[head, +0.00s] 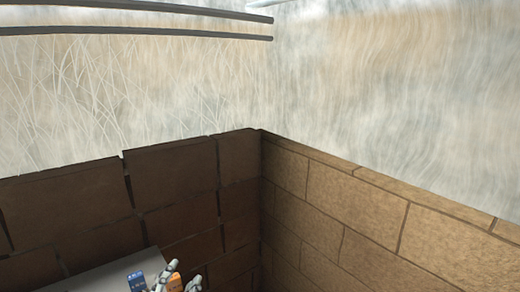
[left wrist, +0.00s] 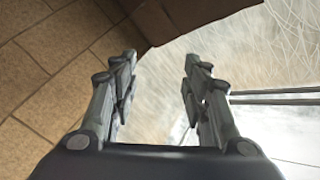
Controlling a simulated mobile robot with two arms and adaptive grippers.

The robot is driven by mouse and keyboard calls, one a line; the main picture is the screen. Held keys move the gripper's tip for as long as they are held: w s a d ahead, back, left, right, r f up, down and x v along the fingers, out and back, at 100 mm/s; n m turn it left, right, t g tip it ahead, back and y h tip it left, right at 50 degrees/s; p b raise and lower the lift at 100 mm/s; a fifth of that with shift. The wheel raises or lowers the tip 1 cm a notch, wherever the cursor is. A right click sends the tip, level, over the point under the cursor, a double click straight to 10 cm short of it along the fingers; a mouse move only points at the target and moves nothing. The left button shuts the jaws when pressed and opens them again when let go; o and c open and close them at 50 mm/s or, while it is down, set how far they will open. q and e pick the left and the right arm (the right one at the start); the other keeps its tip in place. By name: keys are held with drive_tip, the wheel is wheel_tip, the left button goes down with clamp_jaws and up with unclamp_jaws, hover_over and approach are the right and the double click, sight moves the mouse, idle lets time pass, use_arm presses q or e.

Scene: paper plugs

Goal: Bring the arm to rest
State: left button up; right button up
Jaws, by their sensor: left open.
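My left gripper (head: 178,281) shows at the bottom edge of the head view, only partly in frame, in front of a grey surface. In the left wrist view its two fingers (left wrist: 160,72) are apart, with nothing between them. Behind the fingers I see the pale wall and the brown brickwork. My right gripper is in neither view.
A blue item (head: 136,282) and an orange item (head: 174,281) show beside the left gripper at the grey surface (head: 95,277). Dark brick (head: 170,180) and tan brick (head: 375,240) walls meet in a corner. Two dark rails (head: 140,31) run across the upper left.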

use_arm(q)
drive_tip(key=s+a+f+n+g+y, duration=0.1)
drive_tip(key=s+a+f+n+g, duration=0.15)
drive_tip(key=f, duration=0.25)
drive_tip(key=s+a+f+n+g+y, duration=0.1)
drive_tip(key=s+f+g, duration=0.1)
drive_tip(key=s+f, duration=0.25)
drive_tip(key=s+f+n+g+h, duration=0.1)
drive_tip(key=s+f+n+g, duration=0.1)
drive_tip(key=s+f+g, duration=0.6)
drive_tip(key=s+f+n+g, duration=0.2)
drive_tip(key=s+f, duration=0.3)
drive_tip(key=s, duration=0.7)
wheel_tip(320, 180, down, 28)
drive_tip(key=s+b, duration=0.1)
drive_tip(key=s+a+f+m+g+b, duration=0.1)
drive_tip(key=s+a+f+g, duration=0.1)
drive_tip(key=s+f, duration=1.5)
drive_tip(key=shift+a+b, duration=0.25)
drive_tip(key=shift+b, duration=0.05)
